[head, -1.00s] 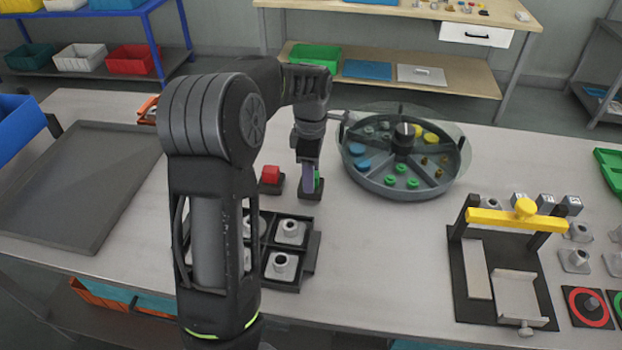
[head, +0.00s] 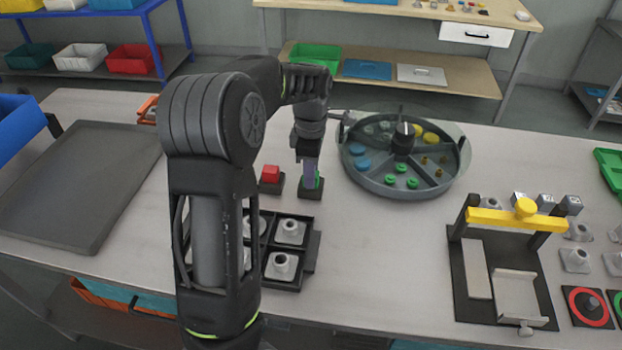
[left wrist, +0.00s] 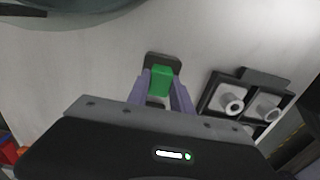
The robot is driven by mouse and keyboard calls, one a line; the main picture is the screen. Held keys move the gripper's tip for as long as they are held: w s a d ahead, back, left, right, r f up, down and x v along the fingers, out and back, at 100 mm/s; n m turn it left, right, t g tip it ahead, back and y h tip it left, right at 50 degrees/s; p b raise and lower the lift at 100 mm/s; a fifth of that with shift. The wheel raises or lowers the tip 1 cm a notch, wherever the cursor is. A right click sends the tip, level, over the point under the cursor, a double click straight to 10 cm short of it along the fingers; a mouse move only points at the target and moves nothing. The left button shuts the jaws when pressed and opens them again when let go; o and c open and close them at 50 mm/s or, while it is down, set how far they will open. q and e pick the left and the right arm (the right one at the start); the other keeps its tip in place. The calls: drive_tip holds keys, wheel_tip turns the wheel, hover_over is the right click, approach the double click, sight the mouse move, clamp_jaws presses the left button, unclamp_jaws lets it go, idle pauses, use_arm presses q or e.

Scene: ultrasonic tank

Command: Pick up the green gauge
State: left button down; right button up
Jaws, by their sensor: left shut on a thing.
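The green gauge (left wrist: 161,80) is a small green block over a dark square base (left wrist: 152,59), seen in the left wrist view. In the head view a sliver of the green gauge (head: 318,180) shows beside the fingers, and its dark base (head: 312,194) is below. My left gripper (head: 308,180) points down and is shut on the green gauge, with a purple-grey finger on each side in the left wrist view (left wrist: 166,92). I cannot tell whether the gauge is clear of its base. My right gripper is not in view.
A red block (head: 271,173) on a dark base stands just left of the gauge. A black tray (head: 309,262) with grey parts lies nearer. A round divided carousel (head: 377,187) stands to the right. A clamp fixture (head: 467,262) stands front right. The table between tray and fixture is clear.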

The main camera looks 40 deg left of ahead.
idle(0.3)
use_arm(q)
wheel_tip(320, 180, up, 10)
drive_tip(key=b, duration=0.1)
idle(0.4)
idle(0.5)
